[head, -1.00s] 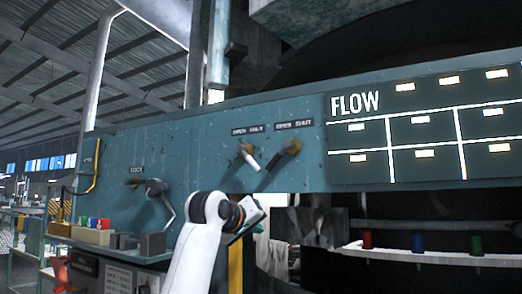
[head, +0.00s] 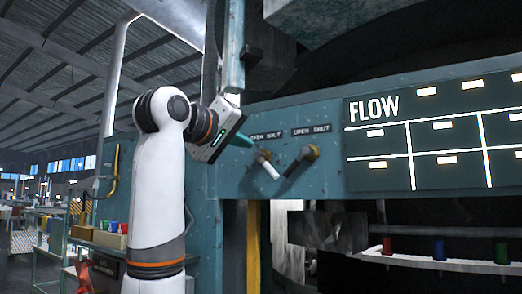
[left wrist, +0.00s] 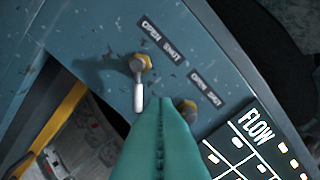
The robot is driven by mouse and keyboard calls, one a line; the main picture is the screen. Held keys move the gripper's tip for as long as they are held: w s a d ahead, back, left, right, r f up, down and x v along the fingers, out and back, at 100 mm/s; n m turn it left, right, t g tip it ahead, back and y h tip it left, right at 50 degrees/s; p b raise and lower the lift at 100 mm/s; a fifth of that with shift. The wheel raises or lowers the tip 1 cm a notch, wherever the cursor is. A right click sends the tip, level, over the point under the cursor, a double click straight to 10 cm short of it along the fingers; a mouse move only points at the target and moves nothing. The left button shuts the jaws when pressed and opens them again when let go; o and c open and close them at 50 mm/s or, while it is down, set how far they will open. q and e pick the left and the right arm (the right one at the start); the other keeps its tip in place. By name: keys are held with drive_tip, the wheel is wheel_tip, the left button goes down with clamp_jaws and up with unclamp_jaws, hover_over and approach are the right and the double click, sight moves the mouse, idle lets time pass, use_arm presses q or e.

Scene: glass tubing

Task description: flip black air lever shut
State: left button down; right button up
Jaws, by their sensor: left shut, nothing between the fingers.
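The black lever (head: 296,165) is on the teal panel under the right-hand OPEN SHUT label, its handle slanting down-left from a brass-coloured pivot. My right gripper is out of view.
The dark FLOW board (head: 430,140) is right of the levers. A teal post (head: 234,50) rises above the panel close to my left gripper. Small coloured blocks (head: 112,226) lie at lower left. Below the panel is a dark opening with a white rack (head: 440,263).

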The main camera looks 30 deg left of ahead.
sight(297, 164)
use_arm(q)
drive_tip(key=shift+w+d+f+p, duration=0.6)
drive_tip(key=shift+w+p, duration=0.55)
drive_tip(key=shift+w, duration=0.5)
drive_tip(key=shift+w+d+f+p, duration=0.45)
drive_tip(key=shift+w+d+p, duration=0.25)
drive_tip(key=shift+w+p, duration=0.65)
drive_tip(key=shift+w+d+f+p, duration=0.6)
drive_tip(key=shift+w+p, duration=0.3)
drive_tip(key=shift+w, duration=1)
drive_tip(key=shift+s, duration=0.1)
